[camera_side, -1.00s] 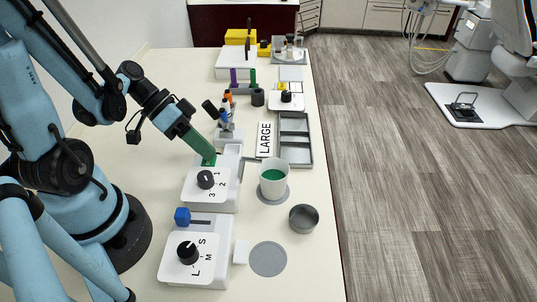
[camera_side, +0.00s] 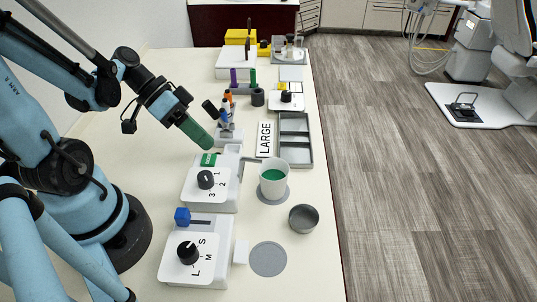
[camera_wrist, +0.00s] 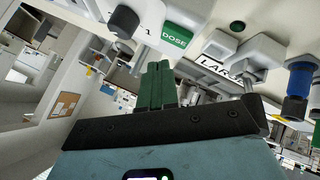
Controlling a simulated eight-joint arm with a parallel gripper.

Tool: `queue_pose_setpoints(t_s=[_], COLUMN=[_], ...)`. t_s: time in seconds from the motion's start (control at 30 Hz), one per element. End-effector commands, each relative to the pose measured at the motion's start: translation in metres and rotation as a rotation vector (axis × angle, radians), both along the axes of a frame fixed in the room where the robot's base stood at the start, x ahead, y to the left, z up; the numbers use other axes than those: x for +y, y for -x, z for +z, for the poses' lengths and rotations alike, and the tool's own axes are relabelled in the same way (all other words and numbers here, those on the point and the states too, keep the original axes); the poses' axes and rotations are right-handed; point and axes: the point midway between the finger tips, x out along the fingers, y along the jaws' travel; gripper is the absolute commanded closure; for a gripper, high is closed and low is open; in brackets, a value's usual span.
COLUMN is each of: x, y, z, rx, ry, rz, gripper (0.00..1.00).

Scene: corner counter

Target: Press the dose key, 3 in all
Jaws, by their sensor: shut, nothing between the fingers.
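The dose key is a small green key (camera_side: 209,159) on the back of a white dispenser (camera_side: 222,192) with a black knob and the marks 1, 2, 3. In the wrist view the key (camera_wrist: 176,38) reads DOSE. My gripper (camera_side: 208,145) has green fingers, closed together and empty. Its tips are a little above the key, apart from it. The fingertips also show in the wrist view (camera_wrist: 158,66). A white cup (camera_side: 272,186) with green liquid stands on a grey disc beside the dispenser.
A second white dispenser (camera_side: 212,268) marked S, M, L with a blue block (camera_side: 182,216) stands in front. A LARGE sign (camera_side: 265,139), a grey tray (camera_side: 296,152) and a grey bowl (camera_side: 304,219) lie to the right. A rack of coloured pens (camera_side: 228,133) stands behind the key.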

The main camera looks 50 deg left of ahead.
Motion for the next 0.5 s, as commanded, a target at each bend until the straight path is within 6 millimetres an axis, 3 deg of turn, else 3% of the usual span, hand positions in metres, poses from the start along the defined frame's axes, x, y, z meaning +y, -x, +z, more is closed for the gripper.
queue_pose_setpoints(t_s=[0.5], x=[-0.001], y=[0.001], z=[0.039], rx=[0.000], ry=[0.000], rz=[0.000], gripper=[1.00])
